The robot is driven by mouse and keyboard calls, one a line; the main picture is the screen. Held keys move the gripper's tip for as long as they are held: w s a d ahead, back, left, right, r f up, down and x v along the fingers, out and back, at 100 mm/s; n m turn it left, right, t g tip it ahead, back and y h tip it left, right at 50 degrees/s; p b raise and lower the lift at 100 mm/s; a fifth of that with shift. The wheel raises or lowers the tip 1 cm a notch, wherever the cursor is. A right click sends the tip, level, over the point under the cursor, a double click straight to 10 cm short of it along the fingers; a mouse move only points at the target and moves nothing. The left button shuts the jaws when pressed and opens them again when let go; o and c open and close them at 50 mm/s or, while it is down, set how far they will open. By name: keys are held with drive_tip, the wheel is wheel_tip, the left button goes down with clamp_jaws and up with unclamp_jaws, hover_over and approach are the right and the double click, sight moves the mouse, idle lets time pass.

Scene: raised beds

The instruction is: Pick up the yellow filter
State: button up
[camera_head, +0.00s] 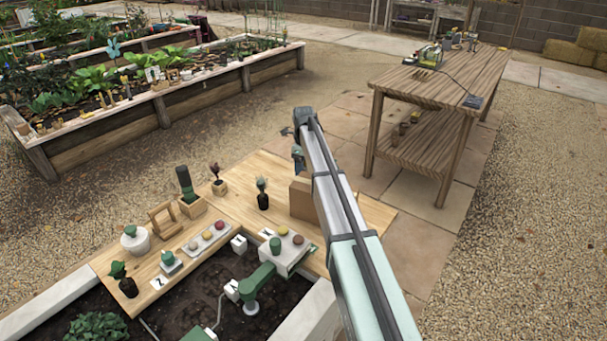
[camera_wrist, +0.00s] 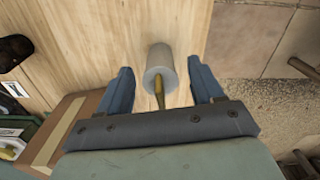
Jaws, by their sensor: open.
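In the wrist view, a pale grey cylinder (camera_wrist: 160,58) with a yellow-brown stem (camera_wrist: 159,94) stands on the wooden board. It is the only thing with yellow on it near the fingers, and I cannot tell for sure that it is the yellow filter. My gripper (camera_wrist: 160,72) is open, with one blue-grey finger on each side of the cylinder and gaps between. I cannot tell how far above the board the fingertips are. In the head view my arm hides the cylinder and most of the gripper.
A cardboard box (camera_wrist: 68,130) sits close to the left finger; it also shows in the head view (camera_head: 301,198). Potted plants, a white jar (camera_head: 134,239) and a tray of round things (camera_head: 208,237) stand on the board (camera_head: 255,190). A wooden table (camera_head: 450,85) stands behind right.

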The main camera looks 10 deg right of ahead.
wheel_tip(320, 180, down, 2)
drive_tip(key=shift+f, duration=0.1)
drive_tip(key=c, duration=1.1)
